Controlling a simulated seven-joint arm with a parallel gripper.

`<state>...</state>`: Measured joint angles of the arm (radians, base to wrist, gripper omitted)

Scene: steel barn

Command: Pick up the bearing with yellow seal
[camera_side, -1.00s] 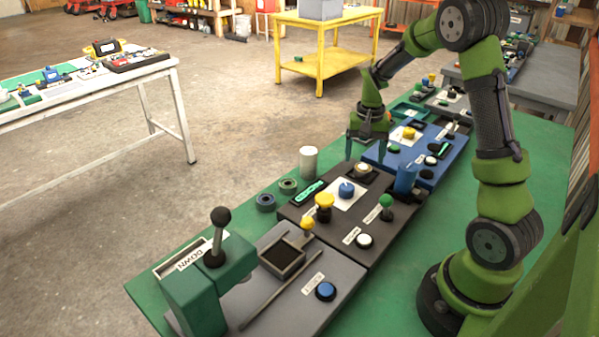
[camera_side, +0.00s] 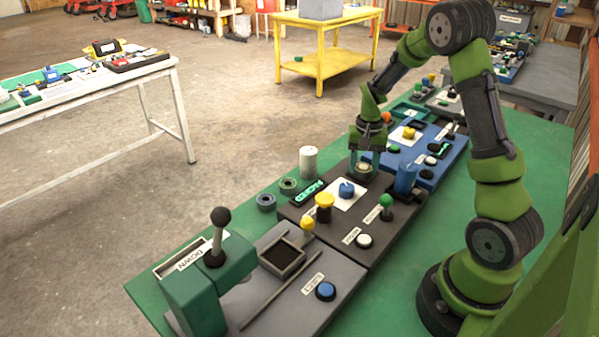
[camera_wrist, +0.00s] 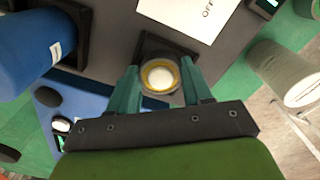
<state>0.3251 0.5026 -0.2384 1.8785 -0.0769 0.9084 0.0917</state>
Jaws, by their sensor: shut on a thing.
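The bearing with the yellow seal (camera_wrist: 160,76) is a small ring with a yellow band around a pale centre. It sits in a dark square holder (camera_wrist: 150,46) on the grey panel. My gripper (camera_wrist: 163,82) is lowered over it in the wrist view, with one green finger on each side, shut on the bearing. In the side view my gripper (camera_side: 363,160) points down at the panel's far end, and the bearing (camera_side: 363,169) shows between the fingers, low at the holder. I cannot tell whether it is lifted at all.
A blue cylinder (camera_side: 405,179) and a white cylinder (camera_side: 308,160) stand close on either side. Two grey rings (camera_side: 277,194) lie on the green bench. A blue knob (camera_side: 346,190), a yellow mushroom button (camera_side: 324,206) and a green-topped lever (camera_side: 386,206) rise from the panel.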

